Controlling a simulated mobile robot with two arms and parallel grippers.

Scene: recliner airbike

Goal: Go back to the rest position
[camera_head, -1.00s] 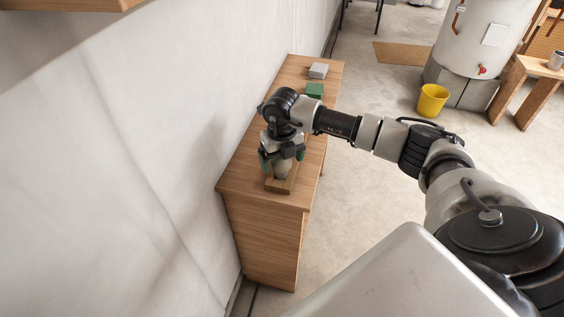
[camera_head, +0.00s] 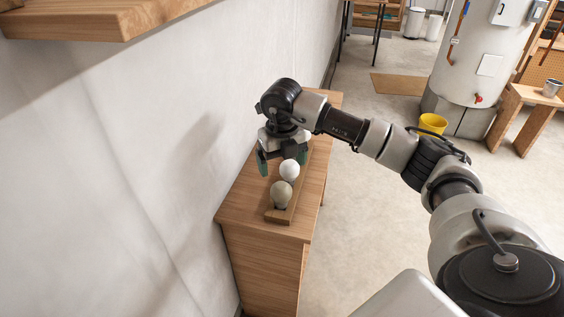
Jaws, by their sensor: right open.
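My right gripper (camera_head: 282,160) is open, its two green-tipped fingers spread apart above the wooden cabinet. In the picture a white ball-shaped thing (camera_head: 289,170) shows just below and between the fingertips. A beige bulb-shaped thing (camera_head: 281,194) sits in front of it on a narrow wooden holder (camera_head: 278,216). The gripper appears clear of the beige bulb; its exact gap to the white ball cannot be told. My left gripper is not in view.
The wooden cabinet (camera_head: 243,205) stands along the pale wall (camera_head: 120,170). A wooden shelf (camera_head: 110,20) juts out at upper left. A yellow bucket (camera_head: 432,124), a large white tank (camera_head: 488,60) and a wooden bench (camera_head: 530,95) stand at right. The floor between is open.

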